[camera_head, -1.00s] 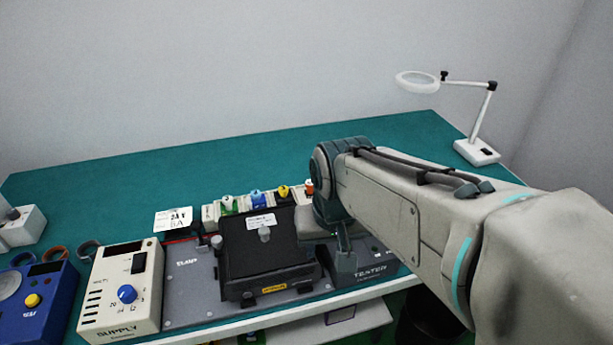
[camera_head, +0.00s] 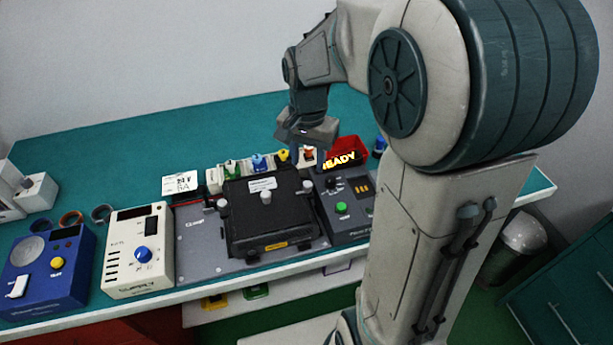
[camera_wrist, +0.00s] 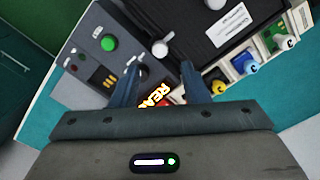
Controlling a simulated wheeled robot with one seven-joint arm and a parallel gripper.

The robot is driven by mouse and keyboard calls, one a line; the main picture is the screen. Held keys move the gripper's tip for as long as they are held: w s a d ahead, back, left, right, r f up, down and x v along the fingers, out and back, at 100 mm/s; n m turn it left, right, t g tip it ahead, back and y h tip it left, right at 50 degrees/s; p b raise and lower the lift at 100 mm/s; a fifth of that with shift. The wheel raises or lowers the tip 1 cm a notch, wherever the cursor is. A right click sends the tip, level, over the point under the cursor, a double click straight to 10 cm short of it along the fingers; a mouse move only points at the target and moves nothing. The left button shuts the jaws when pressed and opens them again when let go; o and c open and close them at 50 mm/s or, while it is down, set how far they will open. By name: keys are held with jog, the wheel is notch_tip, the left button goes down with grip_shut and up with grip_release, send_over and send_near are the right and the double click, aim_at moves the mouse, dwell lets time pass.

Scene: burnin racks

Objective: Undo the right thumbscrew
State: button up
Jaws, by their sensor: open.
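The right thumbscrew (camera_head: 307,187) is a small pale grey knob at the right edge of the black lid (camera_head: 240,231). In the wrist view the thumbscrew (camera_wrist: 160,48) is just beyond the gap between my fingertips. My gripper (camera_head: 301,141) is raised over the back of the bench, behind and above the fixture. Its two fingers (camera_wrist: 158,70) are apart with nothing between them. A left thumbscrew (camera_head: 222,204) stands at the lid's other edge, and a grey knob (camera_head: 266,197) is on the lid. Whether the right thumbscrew is tight cannot be told.
A cream supply box (camera_head: 139,252) and a blue box (camera_head: 50,265) stand left.

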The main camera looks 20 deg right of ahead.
aim_at(307, 184)
notch_tip(307, 184, down, 7)
jog(key=shift+f, duration=0.1)
dwell(0.3)
grip_shut()
